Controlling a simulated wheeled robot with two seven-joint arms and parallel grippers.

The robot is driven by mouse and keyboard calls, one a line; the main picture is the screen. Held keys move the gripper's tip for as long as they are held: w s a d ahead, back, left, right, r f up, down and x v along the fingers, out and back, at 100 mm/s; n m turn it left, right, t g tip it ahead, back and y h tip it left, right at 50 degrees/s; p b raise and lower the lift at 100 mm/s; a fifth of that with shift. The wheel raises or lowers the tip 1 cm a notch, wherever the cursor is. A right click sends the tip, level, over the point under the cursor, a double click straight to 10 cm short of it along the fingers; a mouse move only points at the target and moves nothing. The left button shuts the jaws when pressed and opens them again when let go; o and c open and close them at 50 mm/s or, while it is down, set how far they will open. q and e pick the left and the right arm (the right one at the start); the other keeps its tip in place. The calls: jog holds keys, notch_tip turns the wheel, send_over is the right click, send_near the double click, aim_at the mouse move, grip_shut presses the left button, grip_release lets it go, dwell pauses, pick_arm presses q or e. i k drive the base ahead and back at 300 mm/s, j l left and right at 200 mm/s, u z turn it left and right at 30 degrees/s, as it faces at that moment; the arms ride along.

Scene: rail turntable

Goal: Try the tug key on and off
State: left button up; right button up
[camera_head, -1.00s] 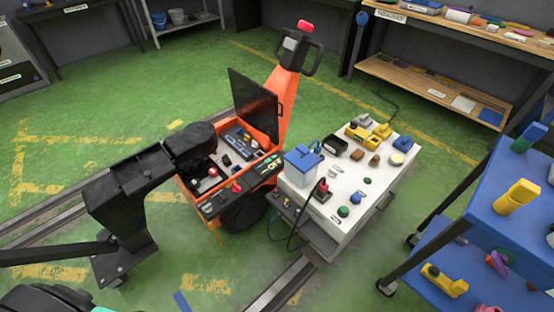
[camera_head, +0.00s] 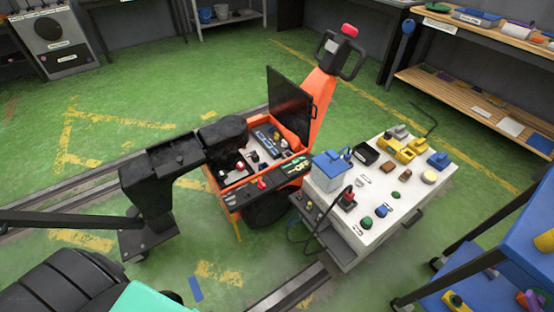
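The orange tug (camera_head: 319,93) stands on the floor in the middle, with its black lid (camera_head: 290,103) raised and its compartment open. Small controls and parts show inside. A red knob-like piece (camera_head: 262,183) sits on its front panel, and another small red piece (camera_head: 240,167) sits further in. I cannot tell which, if either, is the tug key. The tiller handle (camera_head: 345,53) with a red top rises behind the lid. Neither of my grippers is in view.
A white cart (camera_head: 372,235) with a blue-lidded box (camera_head: 327,170) and several small parts stands right of the tug. A blue shelf cart (camera_head: 510,238) is at the right edge. A black jointed structure (camera_head: 165,180) stands left of the tug. Rails cross the green floor.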

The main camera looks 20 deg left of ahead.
aim_at(231, 201)
jog(key=u, duration=1.25)
